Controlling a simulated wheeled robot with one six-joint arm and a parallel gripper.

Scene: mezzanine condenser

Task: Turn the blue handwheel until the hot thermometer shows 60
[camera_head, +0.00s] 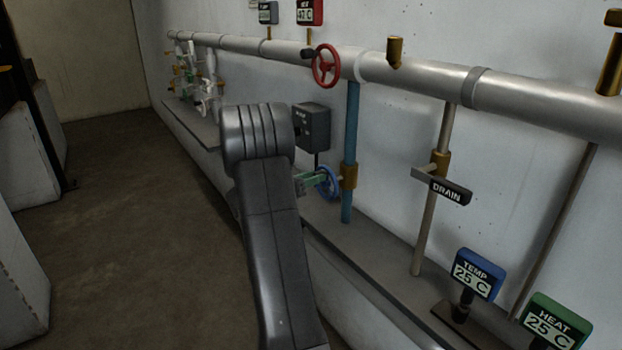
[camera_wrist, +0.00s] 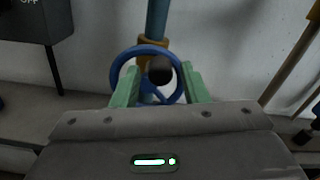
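The blue handwheel (camera_head: 328,183) sits on a brass valve on the blue vertical pipe. It also shows in the wrist view (camera_wrist: 117,67). My gripper (camera_head: 312,182) is at the wheel, its green fingers partly behind my arm in the head view. In the wrist view my gripper (camera_wrist: 160,68) has its fingers spread wide. The left fingertip overlaps the wheel's left rim, and the right one is at its right edge; I cannot tell whether they touch. A red thermometer (camera_head: 310,12), perhaps the hot one, is cut off at the top; it seems to read 42 C.
A red handwheel (camera_head: 326,65) is on the big pipe (camera_head: 420,75) above. A dark switch box (camera_head: 312,127) hangs left of the blue pipe (camera_head: 351,120). The DRAIN lever (camera_head: 444,187) is to the right. The blue TEMP (camera_head: 478,274) and green HEAT (camera_head: 553,323) displays read 25 C.

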